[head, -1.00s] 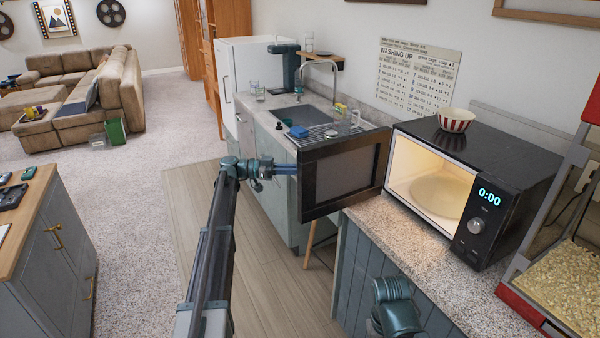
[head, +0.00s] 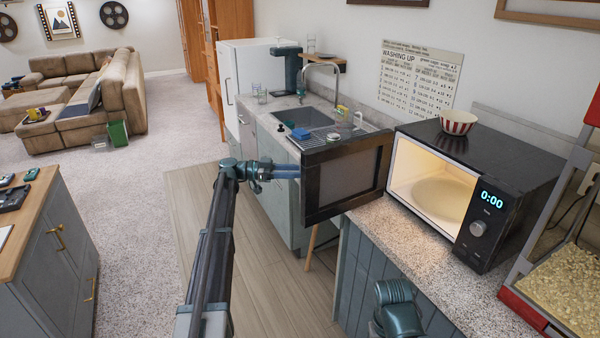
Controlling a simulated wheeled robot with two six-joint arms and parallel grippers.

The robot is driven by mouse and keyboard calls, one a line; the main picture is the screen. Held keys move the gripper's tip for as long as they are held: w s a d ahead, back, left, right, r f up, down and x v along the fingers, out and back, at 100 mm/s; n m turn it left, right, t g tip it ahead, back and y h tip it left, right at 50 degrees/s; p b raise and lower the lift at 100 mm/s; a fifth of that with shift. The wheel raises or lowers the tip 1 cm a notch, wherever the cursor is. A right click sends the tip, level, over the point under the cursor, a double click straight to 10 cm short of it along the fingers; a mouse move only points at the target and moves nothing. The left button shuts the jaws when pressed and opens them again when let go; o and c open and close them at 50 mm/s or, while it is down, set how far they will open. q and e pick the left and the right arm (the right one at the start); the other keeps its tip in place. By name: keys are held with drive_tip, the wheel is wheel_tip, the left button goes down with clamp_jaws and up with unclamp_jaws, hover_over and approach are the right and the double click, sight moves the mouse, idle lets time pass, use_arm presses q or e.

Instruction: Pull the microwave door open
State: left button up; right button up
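The black microwave (head: 490,170) stands on the speckled counter at the right, its lit cavity and pale turntable plate (head: 437,197) in plain sight. Its door (head: 345,180) is swung wide open to the left, with its dark framed panel turned toward me. My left gripper (head: 290,171) is at the free left edge of the door. Its fingertips meet or pass behind that edge, and I cannot tell whether they are closed on anything. Part of my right arm shows at the bottom; its gripper is out of view.
A striped bowl (head: 458,121) sits on top of the microwave. A popcorn machine (head: 560,270) stands close at its right. The sink (head: 310,117) with a tap and drying rack lies behind the door. Wooden floor (head: 240,260) is clear below my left arm.

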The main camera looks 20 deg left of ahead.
use_arm(q)
drive_tip(key=v, duration=1.2)
drive_tip(key=shift+s+a, duration=0.15)
drive_tip(key=shift+a, duration=0.15)
drive_tip(key=shift+a, duration=0.1)
